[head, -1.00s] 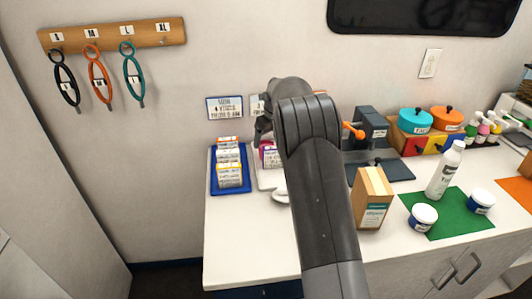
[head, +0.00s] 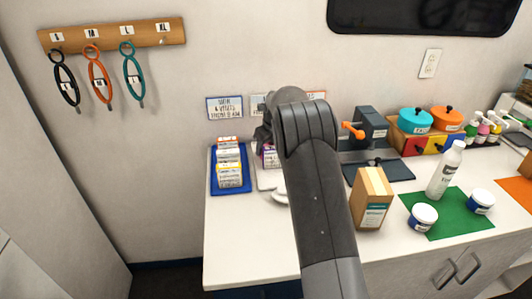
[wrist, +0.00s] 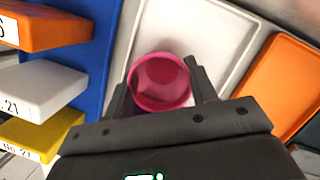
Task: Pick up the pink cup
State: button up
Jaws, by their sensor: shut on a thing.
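The pink cup (wrist: 160,82) is between the two dark fingers of my gripper (wrist: 161,92) in the wrist view. I look into its round open mouth. My gripper is shut on it, with one finger on each side. The cup is over or on a white tray (wrist: 222,38); I cannot tell whether its base touches the tray. In the head view my arm hides most of the gripper and the cup.
A blue tray (head: 214,186) with several labelled boxes is close at left. An orange tray (wrist: 280,85) is at right in the wrist view. A tan carton (head: 371,198), a white bottle (head: 445,172) and two jars stand right of my arm. The front-left counter is clear.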

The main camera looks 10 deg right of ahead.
jog(key=shift+c, duration=1.1)
